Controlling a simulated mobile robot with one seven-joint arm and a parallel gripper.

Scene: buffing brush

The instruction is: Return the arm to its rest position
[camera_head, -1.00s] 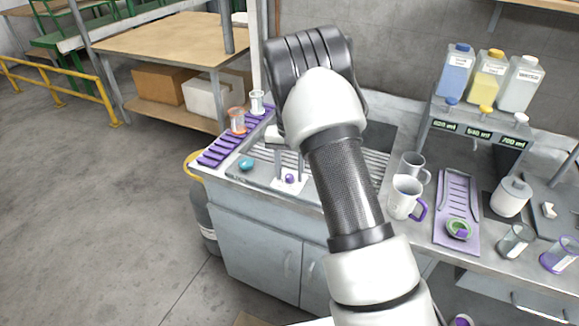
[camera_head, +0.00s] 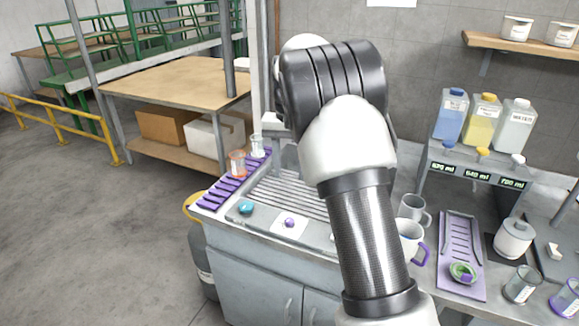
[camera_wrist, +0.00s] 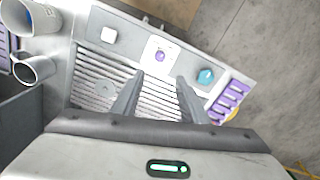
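My arm (camera_head: 365,235) rises through the middle of the head view, bent at a dark ribbed joint over the sink counter. My gripper (camera_wrist: 159,79) shows in the wrist view with its two fingers apart and nothing between them. It points down above the ridged drainboard (camera_wrist: 150,97). In the head view the fingers are hidden behind the arm. A small purple knob-like item (camera_head: 289,222) lies on a white square by the counter's front edge, apart from the fingers. It also shows in the wrist view (camera_wrist: 160,56).
A teal item (camera_head: 246,207) and a purple rack (camera_head: 222,192) with beakers are at the counter's left. Mugs (camera_head: 411,240), a purple tray (camera_head: 458,285) and a bottle dispenser (camera_head: 478,160) stand right of the arm. Open floor (camera_head: 90,240) lies left.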

